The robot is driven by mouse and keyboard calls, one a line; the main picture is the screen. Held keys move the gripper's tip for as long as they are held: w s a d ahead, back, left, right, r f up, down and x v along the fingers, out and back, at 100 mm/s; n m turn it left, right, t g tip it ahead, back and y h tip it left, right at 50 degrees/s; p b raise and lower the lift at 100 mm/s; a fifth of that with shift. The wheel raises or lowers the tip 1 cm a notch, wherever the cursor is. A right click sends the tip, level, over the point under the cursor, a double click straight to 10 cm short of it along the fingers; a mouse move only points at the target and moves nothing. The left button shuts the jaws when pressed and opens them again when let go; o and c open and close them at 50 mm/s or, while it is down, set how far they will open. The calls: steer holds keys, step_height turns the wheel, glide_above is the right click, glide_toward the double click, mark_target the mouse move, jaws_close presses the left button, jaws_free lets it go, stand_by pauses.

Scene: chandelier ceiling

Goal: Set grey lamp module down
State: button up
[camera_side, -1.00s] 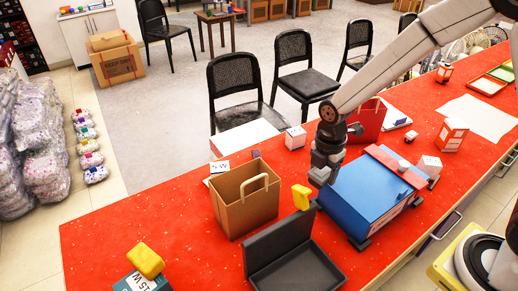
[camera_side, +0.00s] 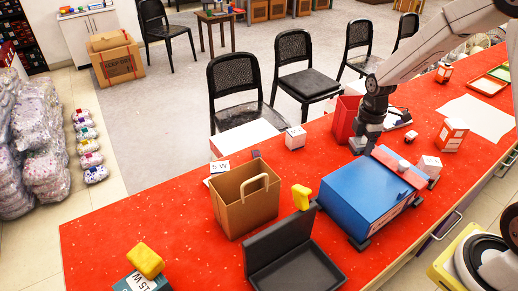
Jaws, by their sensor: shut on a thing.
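My gripper (camera_side: 364,136) points down over the back edge of the blue box (camera_side: 362,192), beside the red bag (camera_side: 344,121). It is shut on a small grey block, the grey lamp module (camera_side: 357,147), at its tip. The module is small in this view, and my gripper hides part of it. I cannot tell whether it touches the box or the table. The blue box has a red strip along its right side and dark grey pieces at its corners.
An open brown bag (camera_side: 245,203) and an open black case (camera_side: 292,258) stand left of the blue box. White cubes (camera_side: 296,138) and boxes (camera_side: 451,135) stand around it. The red table (camera_side: 150,220) has clear room at the left.

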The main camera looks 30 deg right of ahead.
steer(key=w+d+f, duration=0.2)
steer(key=w+f, duration=0.2)
steer(key=w, duration=0.5)
glide_above(328, 155)
steer(key=s, duration=0.1)
steer(key=f, duration=0.4)
steer(key=shift+a+f, duration=0.2)
steer(key=shift+f, duration=0.15)
steer(key=shift+w+d+f, duration=0.1)
steer(key=shift+w+f, duration=0.15)
steer(key=shift+f, duration=0.1)
steer(key=shift+w+f, duration=0.3)
steer(key=shift+f, duration=1.55)
steer(key=shift+f, duration=0.1)
steer(key=o, duration=1.2)
steer(key=shift+o, duration=0.2)
